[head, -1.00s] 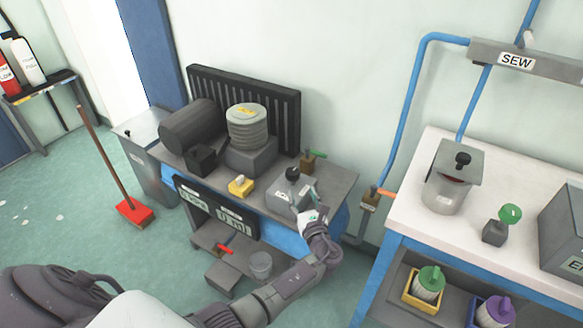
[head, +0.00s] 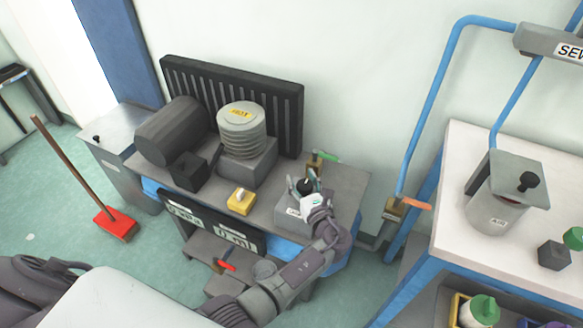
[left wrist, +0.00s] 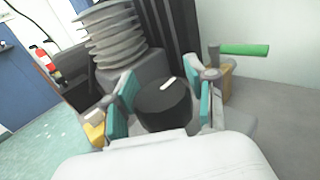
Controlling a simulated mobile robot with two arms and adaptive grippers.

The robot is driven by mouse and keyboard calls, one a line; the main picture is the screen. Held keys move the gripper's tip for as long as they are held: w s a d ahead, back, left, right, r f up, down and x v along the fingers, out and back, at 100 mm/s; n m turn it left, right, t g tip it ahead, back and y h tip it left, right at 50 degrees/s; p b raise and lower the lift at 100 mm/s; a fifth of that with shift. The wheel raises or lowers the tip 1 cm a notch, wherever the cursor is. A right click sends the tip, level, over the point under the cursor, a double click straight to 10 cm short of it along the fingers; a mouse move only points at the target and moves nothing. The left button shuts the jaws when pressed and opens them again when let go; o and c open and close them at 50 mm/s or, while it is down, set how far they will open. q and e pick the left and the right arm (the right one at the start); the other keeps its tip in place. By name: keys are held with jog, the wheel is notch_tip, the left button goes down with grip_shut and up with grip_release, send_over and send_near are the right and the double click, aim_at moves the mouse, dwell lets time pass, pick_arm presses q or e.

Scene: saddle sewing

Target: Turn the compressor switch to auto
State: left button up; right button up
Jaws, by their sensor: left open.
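The compressor switch is a round black knob (left wrist: 163,104) with a white pointer mark, on a grey box (head: 288,216) at the right end of the compressor bench. In the left wrist view the knob stands between the two teal-padded fingers of my left gripper (left wrist: 166,102), which is open around it. A gap shows at the knob's left side; contact on the right is hard to tell. In the head view my left gripper (head: 304,188) is over the box and partly hides the knob. The box's label is mostly covered. My right gripper is not in view.
A yellow switch box (head: 241,202) and the ribbed grey cylinder (head: 240,130) stand left of the gripper. A green-handled valve (head: 326,156) is close behind it. A white table (head: 460,190) with a lidded pot (head: 497,205) stands to the right.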

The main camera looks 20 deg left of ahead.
pick_arm(q)
jog(key=shift+w+a, duration=0.15)
jog(key=shift+w, duration=0.05)
jog(key=c, duration=0.9)
jog(key=shift+c, duration=0.2)
jog(key=shift+f, duration=0.2)
jog(key=shift+c, duration=0.4)
